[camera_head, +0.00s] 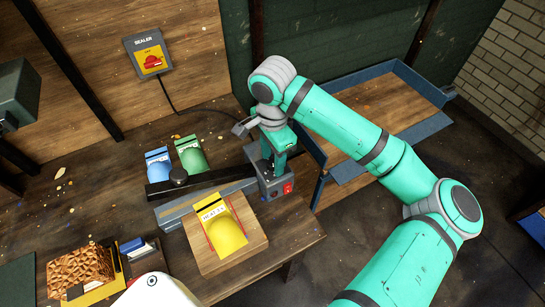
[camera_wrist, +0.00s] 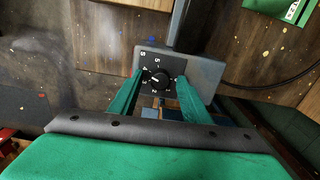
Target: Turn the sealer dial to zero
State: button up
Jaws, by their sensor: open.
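The sealer (camera_head: 205,200) stands on the wooden bench, with a long black arm and a grey end box (camera_head: 262,158). The black dial (camera_wrist: 158,78) with white numbers is on this box and shows in the wrist view. Its white mark seems to point left, near the 3, but it is small. My gripper (camera_wrist: 157,95) is open, with one green finger at each side of the dial. I cannot tell whether the fingers touch it. In the head view my gripper (camera_head: 268,160) points down over the box and hides the dial.
A red switch (camera_head: 288,188) is on the box's front. A yellow pouch (camera_head: 226,230) lies on a wooden board before the sealer. Blue (camera_head: 158,168) and green (camera_head: 192,158) pouches lie behind. A SEALER sign (camera_head: 150,58) is on the wall. A blue-edged tray (camera_head: 400,105) is at right.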

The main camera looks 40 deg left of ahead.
jog(key=c, duration=1)
jog(key=shift+c, duration=0.2)
